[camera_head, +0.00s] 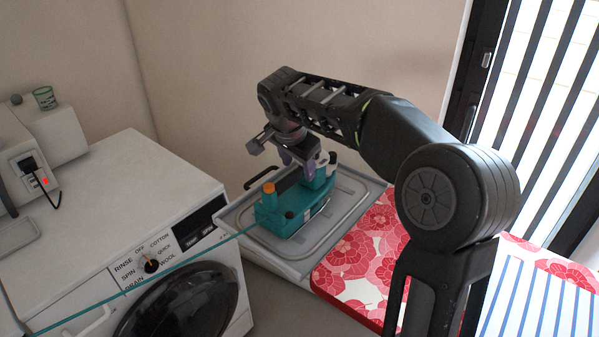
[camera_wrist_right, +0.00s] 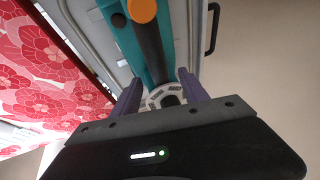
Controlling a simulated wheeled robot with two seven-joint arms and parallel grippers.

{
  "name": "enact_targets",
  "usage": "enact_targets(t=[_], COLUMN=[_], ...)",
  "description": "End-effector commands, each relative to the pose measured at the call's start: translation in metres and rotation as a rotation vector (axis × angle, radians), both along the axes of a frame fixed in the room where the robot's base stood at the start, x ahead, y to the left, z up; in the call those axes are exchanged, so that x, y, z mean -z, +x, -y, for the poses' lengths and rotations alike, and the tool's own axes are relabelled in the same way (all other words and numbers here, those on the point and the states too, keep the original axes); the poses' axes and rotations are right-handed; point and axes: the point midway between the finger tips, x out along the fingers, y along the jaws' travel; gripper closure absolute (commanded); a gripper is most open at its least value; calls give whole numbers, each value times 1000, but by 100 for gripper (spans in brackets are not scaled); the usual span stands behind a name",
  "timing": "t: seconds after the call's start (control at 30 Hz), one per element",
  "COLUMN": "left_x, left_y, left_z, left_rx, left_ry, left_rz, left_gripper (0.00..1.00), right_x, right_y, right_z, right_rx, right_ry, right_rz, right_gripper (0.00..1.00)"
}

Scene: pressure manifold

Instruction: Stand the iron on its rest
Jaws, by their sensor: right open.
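The teal iron (camera_head: 283,208) sits on the grey tray-like rest (camera_head: 349,230) at the end of the ironing board. Its dark handle runs along the top, with an orange knob (camera_head: 268,187) at one end. My right gripper (camera_head: 297,168) is over the right end of the iron, pointing down. In the right wrist view, its purple fingers (camera_wrist_right: 160,92) are apart. A round grey part of the iron (camera_wrist_right: 165,95) shows between them; I cannot tell whether they touch it. My left gripper is not in view.
The ironing board (camera_head: 360,262) has a red floral cover and lies right of the rest. A white washing machine (camera_head: 120,215) stands at the left, with the teal cord (camera_head: 140,288) running across its front. A blue-striped cloth (camera_head: 535,305) is at lower right.

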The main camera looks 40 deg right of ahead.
Motion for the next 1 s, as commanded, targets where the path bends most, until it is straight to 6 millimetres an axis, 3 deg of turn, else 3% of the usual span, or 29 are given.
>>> enact_targets(t=[0.1,0.3,1.0], left_x=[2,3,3], left_y=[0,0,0], left_z=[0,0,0], left_rx=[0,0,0], left_ry=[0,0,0], left_rz=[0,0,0], left_gripper=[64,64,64], right_x=[-19,-36,-37], right_y=[-5,-11,-11], right_z=[-7,-12,-13], right_rx=[-2,-1,0], right_ry=[0,-1,-1], right_rz=[5,2,1], right_gripper=[48,48,48])
